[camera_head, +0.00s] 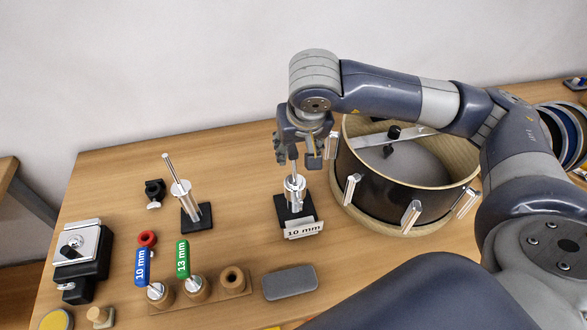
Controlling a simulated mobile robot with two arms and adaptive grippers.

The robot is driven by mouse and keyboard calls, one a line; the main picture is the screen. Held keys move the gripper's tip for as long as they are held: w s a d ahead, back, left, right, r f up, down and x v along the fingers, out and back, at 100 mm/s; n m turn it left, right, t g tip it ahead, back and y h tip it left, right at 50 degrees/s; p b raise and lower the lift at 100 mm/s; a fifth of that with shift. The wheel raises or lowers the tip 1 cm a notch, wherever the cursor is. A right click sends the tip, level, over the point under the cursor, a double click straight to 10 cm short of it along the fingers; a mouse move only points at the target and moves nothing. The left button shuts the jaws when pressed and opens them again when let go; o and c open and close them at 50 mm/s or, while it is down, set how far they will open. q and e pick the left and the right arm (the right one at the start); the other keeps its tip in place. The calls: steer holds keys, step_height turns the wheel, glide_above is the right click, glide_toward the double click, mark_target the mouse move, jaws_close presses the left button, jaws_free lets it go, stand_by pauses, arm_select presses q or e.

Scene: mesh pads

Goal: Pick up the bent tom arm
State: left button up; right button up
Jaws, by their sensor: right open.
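Two metal arms stand in black base plates, and I cannot tell for sure which is the bent tom arm. The left metal arm (180,190) has a thin rod leaning to the left. My right gripper (297,158) points down over this right arm. Its fingers are open, and the rod's upper end is between or just behind them. The gripper partly hides that end. My left gripper is not in view.
A drum shell (375,195) with metal lugs stands close to the right of my gripper. In front are a wooden block (238,282) with blue and green handled tools and a grey case (289,282). A black clamp device (82,262) stands at the left.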

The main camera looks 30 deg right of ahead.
mark_target(294, 153)
steer(key=p+x, duration=0.1)
steer(key=x, duration=0.2)
steer(key=shift+w+a+f, duration=0.1)
steer(key=shift+f, duration=0.15)
steer(key=shift+w+f, duration=0.2)
steer(key=shift+f, duration=0.15)
steer(key=shift+c, duration=0.5)
jaws_close()
steer(key=shift+r, duration=0.1)
